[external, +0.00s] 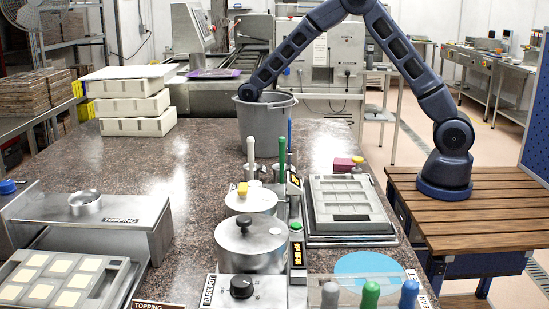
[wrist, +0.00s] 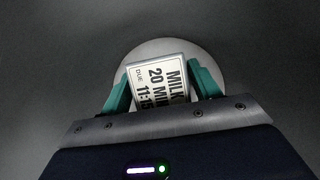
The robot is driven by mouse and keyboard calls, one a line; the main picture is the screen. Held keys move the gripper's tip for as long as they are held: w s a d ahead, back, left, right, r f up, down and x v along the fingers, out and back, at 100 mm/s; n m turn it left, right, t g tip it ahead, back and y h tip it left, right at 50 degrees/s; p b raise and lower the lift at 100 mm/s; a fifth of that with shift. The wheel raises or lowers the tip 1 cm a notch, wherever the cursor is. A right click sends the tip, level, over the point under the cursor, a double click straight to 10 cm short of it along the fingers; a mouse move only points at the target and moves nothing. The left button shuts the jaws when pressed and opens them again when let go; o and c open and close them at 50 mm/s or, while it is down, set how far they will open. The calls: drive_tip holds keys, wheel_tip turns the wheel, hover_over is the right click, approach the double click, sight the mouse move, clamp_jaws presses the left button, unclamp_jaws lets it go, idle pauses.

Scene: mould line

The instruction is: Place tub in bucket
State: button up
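The grey bucket (external: 266,122) stands on the far part of the stone counter in the external view. My arm reaches down into its mouth, so my gripper and what it holds are hidden there. In the wrist view, my gripper (wrist: 160,70) has its two teal fingers on either side of a white tub (wrist: 158,84) with a label reading "MILK 20 MIN". The fingers appear to touch both its sides. The bucket's dark inner wall (wrist: 50,60) surrounds them, with a pale round floor behind. I cannot tell whether the tub touches the floor.
A stack of white trays (external: 132,104) stands left of the bucket. Lidded metal pots (external: 250,245), upright handled tools and a grey mould (external: 346,203) are nearer the camera. The counter's left middle (external: 150,170) is clear.

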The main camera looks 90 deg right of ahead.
drive_tip(key=shift+o, duration=0.8)
drive_tip(key=shift+r, duration=0.2)
drive_tip(key=v, duration=1.2)
